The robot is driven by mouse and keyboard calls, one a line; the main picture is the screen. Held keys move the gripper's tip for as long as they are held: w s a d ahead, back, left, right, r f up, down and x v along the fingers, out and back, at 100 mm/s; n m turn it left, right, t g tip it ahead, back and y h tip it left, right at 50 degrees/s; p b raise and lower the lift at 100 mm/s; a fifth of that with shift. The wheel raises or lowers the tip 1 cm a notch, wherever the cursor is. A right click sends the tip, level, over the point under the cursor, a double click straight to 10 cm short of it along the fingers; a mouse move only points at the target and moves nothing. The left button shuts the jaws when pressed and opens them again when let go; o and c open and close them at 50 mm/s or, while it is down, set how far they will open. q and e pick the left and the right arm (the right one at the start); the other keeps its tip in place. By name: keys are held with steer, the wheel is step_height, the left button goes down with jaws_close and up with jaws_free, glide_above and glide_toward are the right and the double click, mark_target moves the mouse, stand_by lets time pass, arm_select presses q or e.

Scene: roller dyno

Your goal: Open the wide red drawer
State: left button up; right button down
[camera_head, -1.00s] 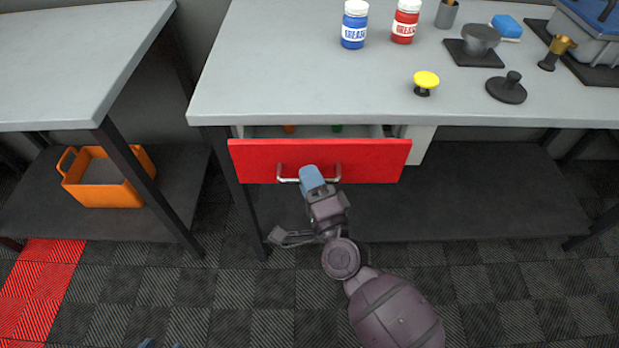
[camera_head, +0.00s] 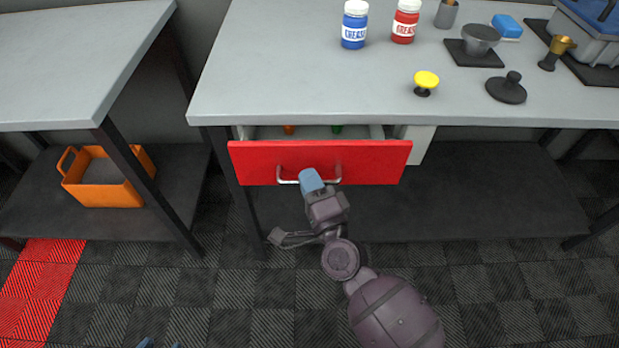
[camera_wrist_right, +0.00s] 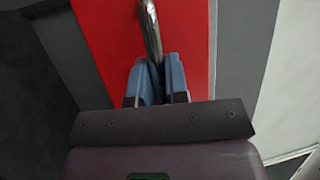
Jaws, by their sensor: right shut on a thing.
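The wide red drawer (camera_head: 375,163) hangs under the grey workbench and stands partly open. A strip of its inside shows behind the red front, with small orange and green things in it. Its silver bar handle (camera_head: 288,181) runs along the front. My right gripper (camera_head: 311,180) is shut on the handle near its middle. In the right wrist view the blue fingertips (camera_wrist_right: 158,80) lie on both sides of the handle bar (camera_wrist_right: 152,30), in front of the red drawer front (camera_wrist_right: 100,30). My left gripper is barely visible, as small blue tips (camera_head: 158,344) at the bottom edge.
On the workbench (camera_head: 290,80) stand a blue bottle (camera_head: 354,25), a red bottle (camera_head: 405,20), a yellow knob (camera_head: 426,80) and dark metal parts. An orange bin (camera_head: 105,185) sits on the left table's lower shelf. The checkered floor in front of the drawer is clear.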

steer(key=s+p, duration=0.1)
steer(key=s, duration=2)
steer(key=shift+s+p, duration=0.35)
steer(key=c, duration=1.1)
jaws_free()
steer(key=shift+c, duration=0.2)
